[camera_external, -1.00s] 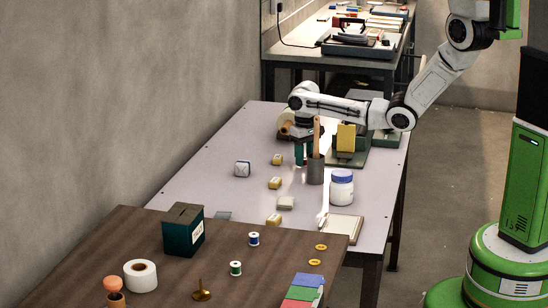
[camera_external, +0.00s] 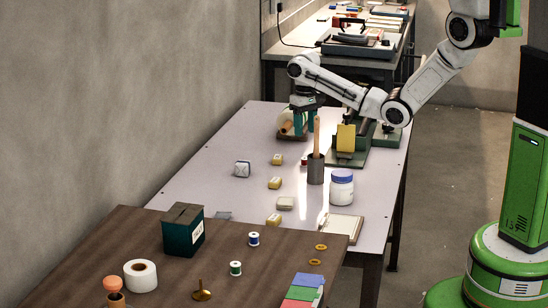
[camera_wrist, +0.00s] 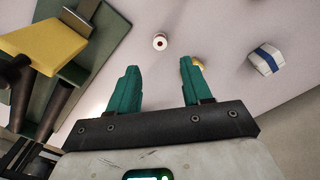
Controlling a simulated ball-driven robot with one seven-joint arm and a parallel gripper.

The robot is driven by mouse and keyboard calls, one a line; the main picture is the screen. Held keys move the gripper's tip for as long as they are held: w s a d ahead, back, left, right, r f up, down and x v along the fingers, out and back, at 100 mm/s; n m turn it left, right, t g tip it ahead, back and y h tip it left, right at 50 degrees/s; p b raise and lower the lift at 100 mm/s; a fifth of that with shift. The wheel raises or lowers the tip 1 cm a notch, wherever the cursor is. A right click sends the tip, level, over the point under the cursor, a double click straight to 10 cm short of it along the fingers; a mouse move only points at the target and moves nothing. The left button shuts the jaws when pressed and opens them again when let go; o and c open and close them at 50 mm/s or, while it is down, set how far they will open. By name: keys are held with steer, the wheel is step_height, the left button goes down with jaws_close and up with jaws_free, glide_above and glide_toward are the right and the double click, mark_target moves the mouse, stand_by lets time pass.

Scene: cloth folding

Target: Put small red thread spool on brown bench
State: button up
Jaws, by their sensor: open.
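The small red thread spool (camera_external: 304,160) stands on the pale table (camera_external: 215,170), left of a dark grey cup. In the wrist view the spool (camera_wrist: 160,41) shows its pale end, beyond the fingertips and nearly centred between them. My gripper (camera_external: 303,130) hangs above the table, over the spool's area and apart from it. Its teal fingers (camera_wrist: 158,66) are open with nothing between them. The brown bench (camera_external: 105,250) is in the foreground, at the near end of the pale table.
The dark grey cup (camera_external: 316,170) holding a tall stick stands close to the spool. A white jar (camera_external: 341,188) and several small yellow blocks are nearby. The bench carries a green box (camera_external: 183,230), blue (camera_external: 253,239) and green (camera_external: 235,268) spools, and a white roll (camera_external: 140,275).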

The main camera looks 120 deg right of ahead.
steer(key=shift+o, duration=0.6)
steer(key=shift+r, duration=1.05)
steer(key=m+t+p, duration=0.4)
steer(key=m, duration=1.8)
glide_toward(303, 163)
steer(key=shift+s+d+f+h, duration=0.15)
steer(key=shift+s+f, duration=0.05)
steer(key=shift+f, duration=0.3)
steer(key=shift+s+d+f+h, duration=0.15)
steer(key=shift+s+f, duration=0.05)
steer(key=shift+f, duration=0.35)
steer(key=shift+w+b+x, duration=0.15)
steer(key=shift+b+x, duration=0.05)
steer(key=shift+x, duration=1.3)
steer(key=shift+w+b+x, duration=0.2)
steer(key=shift+x, duration=1.3)
steer(key=shift+a+r, duration=0.15)
steer(key=shift+c, duration=0.3)
